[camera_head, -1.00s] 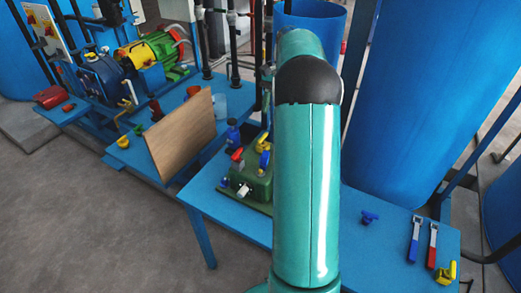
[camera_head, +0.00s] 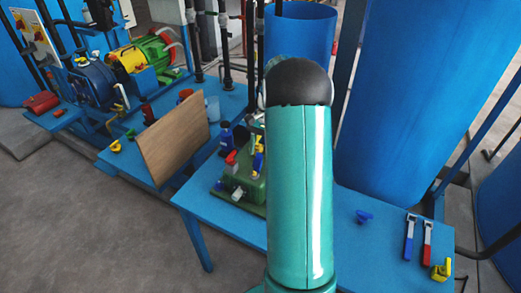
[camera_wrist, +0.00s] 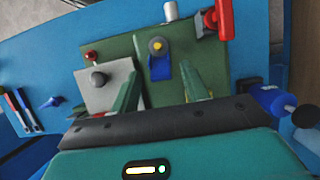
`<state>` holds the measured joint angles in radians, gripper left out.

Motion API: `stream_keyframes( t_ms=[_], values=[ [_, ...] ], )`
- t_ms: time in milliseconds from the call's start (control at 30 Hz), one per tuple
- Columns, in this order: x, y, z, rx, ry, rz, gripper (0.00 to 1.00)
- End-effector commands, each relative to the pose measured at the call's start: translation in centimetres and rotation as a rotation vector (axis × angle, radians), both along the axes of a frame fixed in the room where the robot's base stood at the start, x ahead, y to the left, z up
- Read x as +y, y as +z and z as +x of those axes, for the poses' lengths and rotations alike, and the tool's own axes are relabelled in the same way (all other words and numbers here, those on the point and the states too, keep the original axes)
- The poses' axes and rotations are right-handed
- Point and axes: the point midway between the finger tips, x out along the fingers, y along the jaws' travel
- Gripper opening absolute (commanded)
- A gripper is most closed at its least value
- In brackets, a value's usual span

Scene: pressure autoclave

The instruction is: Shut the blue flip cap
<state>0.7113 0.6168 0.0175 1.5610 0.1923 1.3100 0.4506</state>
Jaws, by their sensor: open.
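The blue flip cap (camera_wrist: 160,70) appears as a small blue flap below a yellow-and-grey knob (camera_wrist: 157,45) on the green unit (camera_wrist: 125,48) in the wrist view. In the head view a blue part (camera_head: 258,162) shows on the green unit (camera_head: 250,188), close beside my arm. How far the cap is tilted is hard to tell. My gripper (camera_wrist: 162,90) is open and empty, its two green fingers on either side of the flap's lower end. I cannot tell whether they touch anything. My arm hides the gripper in the head view.
A red handle (camera_wrist: 223,18), a grey block (camera_wrist: 108,88) with a dark knob, and a blue bottle (camera_wrist: 270,98) are close around the gripper. A wooden board (camera_head: 172,140) stands left on the blue table (camera_head: 320,220). Blue and red-handled tools lie right.

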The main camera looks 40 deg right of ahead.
Motion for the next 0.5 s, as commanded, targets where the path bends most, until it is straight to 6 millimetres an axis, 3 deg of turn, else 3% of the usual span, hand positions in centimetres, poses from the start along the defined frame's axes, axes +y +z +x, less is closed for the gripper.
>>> stream_keyframes(
  t_ms=[233,467,500],
  values=[
    [0.04,-0.1,0.0,0.0,0.0,0.0,0.45],
    [0.03,-0.09,0.0,0.0,0.0,0.0,0.02],
    [0.03,-0.07,0.0,0.0,0.0,0.0,0.0]
  ],
)
